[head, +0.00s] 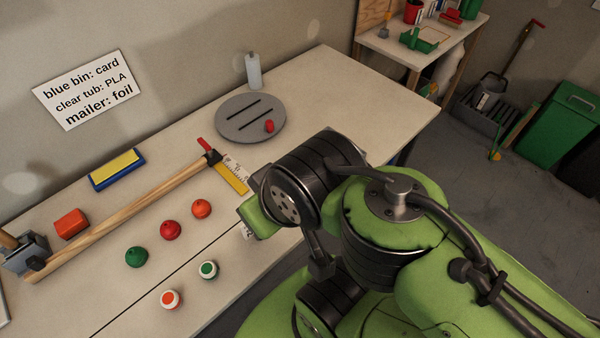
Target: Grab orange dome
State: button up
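The orange dome (201,208) sits on the pale workbench (330,95), just in front of the long wooden bar. It is the rightmost of a slanting row, with a red dome (170,230) and a green dome (136,257) to its lower left. All three stand apart. The end of my green and black arm is to the right of the orange dome, not touching it in this view. My gripper's fingers cannot be made out; the arm's end hides them or they blend into it.
White round pieces with an orange top (171,299) and a green top (208,269) stand nearer me. The wooden bar clamp (130,214) lies behind the domes, beside a yellow square (231,180). A grey disc (238,118) holds a small red piece. The bench's far right is clear.

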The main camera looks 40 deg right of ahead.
aim_at(201, 208)
jog(key=l+u, duration=0.2)
jog(key=u, duration=0.2)
jog(key=l+u, duration=0.25)
jog(key=u, duration=0.2)
jog(key=l+u, duration=0.2)
jog(key=u, duration=0.2)
jog(key=k+l+u, duration=0.1)
jog(key=u, duration=0.35)
jog(key=k+l+u, duration=0.1)
jog(key=l+u, duration=0.15)
jog(key=u, duration=0.15)
jog(key=k+l+u, duration=0.1)
jog(key=u, duration=0.3)
